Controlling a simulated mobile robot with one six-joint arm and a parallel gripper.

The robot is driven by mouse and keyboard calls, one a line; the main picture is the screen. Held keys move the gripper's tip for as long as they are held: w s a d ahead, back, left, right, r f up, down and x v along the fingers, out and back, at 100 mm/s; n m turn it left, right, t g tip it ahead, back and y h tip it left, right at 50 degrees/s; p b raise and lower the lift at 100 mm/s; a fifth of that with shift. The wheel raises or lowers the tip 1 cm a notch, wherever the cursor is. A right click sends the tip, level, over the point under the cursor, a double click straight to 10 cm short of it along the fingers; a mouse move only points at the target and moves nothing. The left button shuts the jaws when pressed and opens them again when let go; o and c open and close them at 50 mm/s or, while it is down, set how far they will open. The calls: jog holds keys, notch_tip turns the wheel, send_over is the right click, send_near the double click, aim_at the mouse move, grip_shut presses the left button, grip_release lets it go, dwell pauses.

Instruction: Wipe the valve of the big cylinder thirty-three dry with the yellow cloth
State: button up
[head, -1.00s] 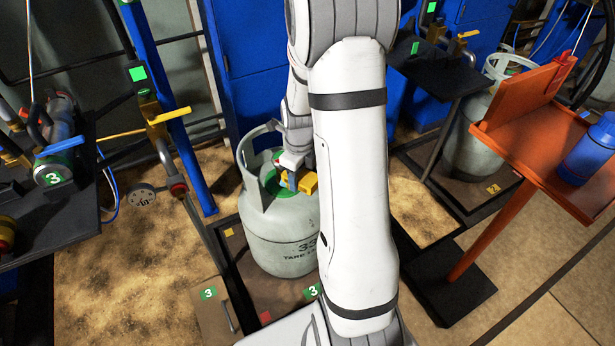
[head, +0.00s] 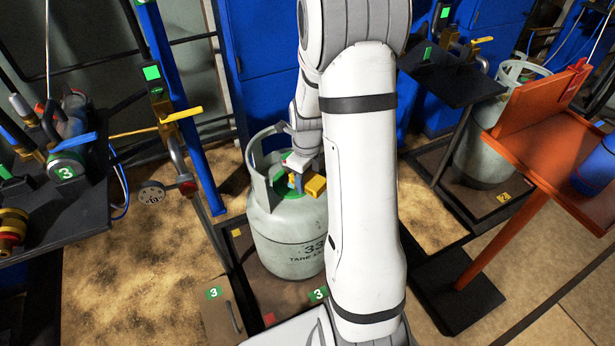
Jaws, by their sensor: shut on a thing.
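The big grey cylinder (head: 285,237) marked 33 stands upright on the scale platform, left of my white arm. Its top has a green ring (head: 264,190) inside a raised collar. My gripper (head: 296,184) is inside the collar, above the cylinder's top, and is shut. A yellow piece (head: 315,185), which looks like the yellow cloth, shows at the gripper's fingers. The valve is mostly hidden behind the gripper and the yellow piece, so I cannot tell whether they touch or whether the valve is wet.
A blue post (head: 185,120) with a yellow lever stands to the left. A black table (head: 50,222) with fittings is at the far left. At right are an orange stand (head: 555,150) with a blue container (head: 598,168) and another grey cylinder (head: 480,150).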

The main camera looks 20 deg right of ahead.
jog(key=shift+w, duration=0.2)
jog(key=shift+s+d, duration=0.4)
jog(key=shift+s, duration=0.4)
jog(key=shift+w, duration=0.1)
jog(key=shift+w+a+r+p, duration=0.15)
jog(key=shift+w+a+p, duration=0.2)
jog(key=shift+w, duration=0.25)
jog(key=shift+s+d, duration=0.1)
jog(key=shift+s+d, duration=0.3)
jog(key=shift+s, duration=0.35)
jog(key=shift+w, duration=0.1)
